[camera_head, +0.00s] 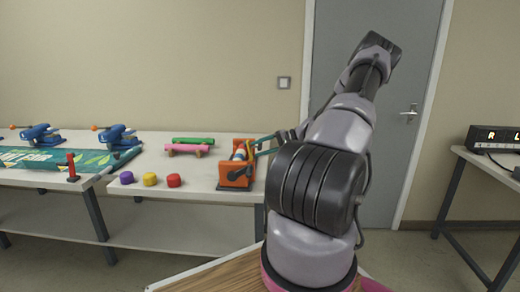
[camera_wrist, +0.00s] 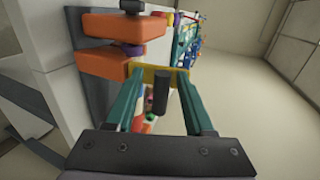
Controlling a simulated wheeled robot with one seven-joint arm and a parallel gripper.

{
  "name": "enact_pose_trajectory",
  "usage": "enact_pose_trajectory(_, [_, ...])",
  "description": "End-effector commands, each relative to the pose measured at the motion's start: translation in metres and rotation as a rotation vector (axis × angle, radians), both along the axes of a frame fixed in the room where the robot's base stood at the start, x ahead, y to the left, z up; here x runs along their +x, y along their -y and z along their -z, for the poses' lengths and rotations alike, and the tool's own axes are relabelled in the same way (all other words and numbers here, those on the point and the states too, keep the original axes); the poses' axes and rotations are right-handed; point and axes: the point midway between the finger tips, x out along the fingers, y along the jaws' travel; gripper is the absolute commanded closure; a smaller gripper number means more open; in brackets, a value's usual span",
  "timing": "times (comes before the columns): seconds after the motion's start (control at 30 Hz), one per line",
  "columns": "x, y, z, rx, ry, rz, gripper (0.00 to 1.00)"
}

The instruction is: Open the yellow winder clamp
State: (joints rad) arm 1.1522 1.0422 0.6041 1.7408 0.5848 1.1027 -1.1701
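The winder is an orange unit at the right end of the long table in the head view (camera_head: 237,177); its orange blocks fill the upper left of the wrist view (camera_wrist: 108,65). The yellow clamp (camera_wrist: 147,75) shows in the wrist view as a yellow bar with a dark upright cylindrical handle (camera_wrist: 161,92) in front of it. My gripper (camera_wrist: 158,78) has its two teal fingers spread, one on each side of the handle, with gaps to it. Its tips are at the yellow bar; whether they touch it I cannot tell. In the head view my gripper (camera_head: 266,145) is at the winder's right side.
Two blue devices stand left. A side table with a black display box (camera_head: 492,138) stands right.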

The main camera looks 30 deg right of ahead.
Motion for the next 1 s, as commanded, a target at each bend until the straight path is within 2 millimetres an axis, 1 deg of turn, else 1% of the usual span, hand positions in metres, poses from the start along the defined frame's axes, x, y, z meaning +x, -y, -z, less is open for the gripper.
enact_pose_trajectory(0.13, [-0.001,0.003,-0.002,0.0,0.001,0.002,0.47])
enact_pose_trajectory(0.23, [-0.007,0.012,-0.005,-0.002,0.001,0.003,0.47])
enact_pose_trajectory(0.5, [-0.035,0.054,-0.024,-0.002,0.001,0.004,0.47])
enact_pose_trajectory(0.7, [-0.051,0.077,-0.034,0.0,0.001,0.002,0.47])
enact_pose_trajectory(0.83, [-0.056,0.083,-0.037,0.0,0.0,0.0,0.47])
enact_pose_trajectory(1.0, [-0.057,0.084,-0.038,0.0,0.0,-0.001,0.47])
